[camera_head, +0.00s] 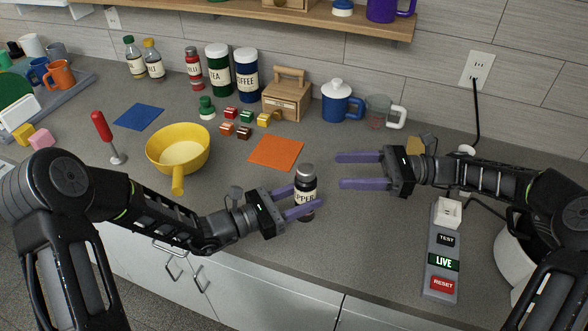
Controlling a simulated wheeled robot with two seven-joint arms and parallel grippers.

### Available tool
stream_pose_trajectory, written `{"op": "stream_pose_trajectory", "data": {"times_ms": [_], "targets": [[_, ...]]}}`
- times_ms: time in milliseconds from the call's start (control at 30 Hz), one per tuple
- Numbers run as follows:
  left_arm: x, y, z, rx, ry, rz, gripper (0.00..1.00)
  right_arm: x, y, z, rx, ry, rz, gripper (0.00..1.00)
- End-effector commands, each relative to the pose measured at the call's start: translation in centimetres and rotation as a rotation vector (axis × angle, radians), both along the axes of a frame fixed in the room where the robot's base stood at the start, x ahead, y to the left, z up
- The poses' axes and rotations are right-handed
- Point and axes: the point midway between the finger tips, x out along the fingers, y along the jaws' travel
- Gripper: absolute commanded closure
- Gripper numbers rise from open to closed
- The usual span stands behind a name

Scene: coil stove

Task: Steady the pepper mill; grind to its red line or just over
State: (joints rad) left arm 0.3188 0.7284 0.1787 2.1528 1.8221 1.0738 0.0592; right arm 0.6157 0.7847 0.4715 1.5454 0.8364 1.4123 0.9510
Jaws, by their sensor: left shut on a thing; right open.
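The pepper mill (307,176) stands upright near the counter's front edge, with a grey top, a dark body and a pale label partly reading "PPER". My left gripper (311,196) is shut on the mill around its body, and one purple finger crosses in front of the label. My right gripper (339,171) is open and empty, just to the right of the mill, its fingers pointing left toward it. I cannot make out a red line on the mill; part of its lower body is hidden by the finger.
An orange mat (276,153) lies behind the mill, and a yellow pan (178,150) stands to the left. Small coloured blocks (243,132) and a wooden box (287,98) are farther back. A grey panel (442,277) marked TEST, LIVE and RESET is at right.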

Motion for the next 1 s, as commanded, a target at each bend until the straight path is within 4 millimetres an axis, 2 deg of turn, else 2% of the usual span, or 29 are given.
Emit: {"op": "stream_pose_trajectory", "data": {"times_ms": [167, 367, 800, 1000], "targets": [[0.0, 0.0, 0.0, 0.000, 0.001, 0.000, 0.98, 0.0, 0.2, 0.0, -0.001, -0.002, 0.001, 0.42], [0.0, 0.0, 0.0, 0.000, 0.001, 0.000, 0.98, -0.1, 1.9, 0.0, -0.001, -0.002, 0.002, 0.42], [0.0, 0.0, -0.1, 0.000, 0.001, 0.000, 0.98, -0.6, 10.0, 0.0, -0.001, -0.002, 0.002, 0.42], [0.0, 0.0, -0.1, 0.000, 0.001, 0.000, 0.98, -0.7, 11.8, 0.0, -0.002, -0.004, 0.001, 0.42]]}}
